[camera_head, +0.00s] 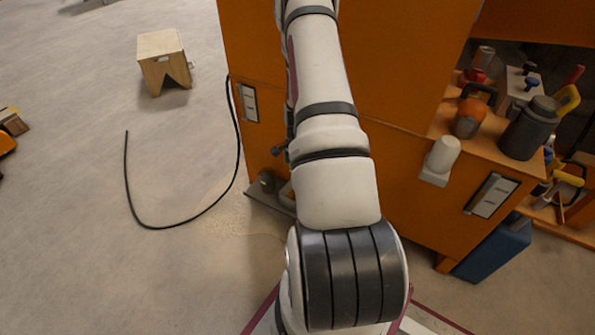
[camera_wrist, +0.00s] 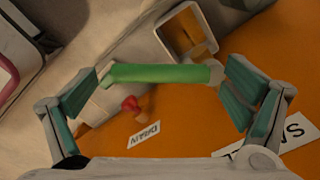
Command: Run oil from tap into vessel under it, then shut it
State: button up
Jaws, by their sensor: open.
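In the wrist view a long green handle (camera_wrist: 165,74) lies crosswise between the fingers of my gripper (camera_wrist: 160,88). The gripper is open, with one finger near each end of the handle; I cannot tell whether they touch it. A small red knob (camera_wrist: 131,104) sits below it, close to a label reading DRAIN (camera_wrist: 144,135). A square open vessel (camera_wrist: 160,32) stands beyond the handle, with a brownish inside. The tap's spout is not clear to see. In the head view my arm hides the gripper and most of this area.
The orange cabinet (camera_head: 405,75) fills the middle. A grey ledge (camera_head: 262,201) at its foot holds a dark round pot (camera_head: 267,180). A black hose (camera_head: 190,222) lies on the floor at left, near a wooden stool (camera_head: 160,48). Tools and jars crowd the right shelf.

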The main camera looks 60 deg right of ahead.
jog(key=shift+r, duration=0.1)
notch_tip(320, 180, up, 12)
dwell(0.5)
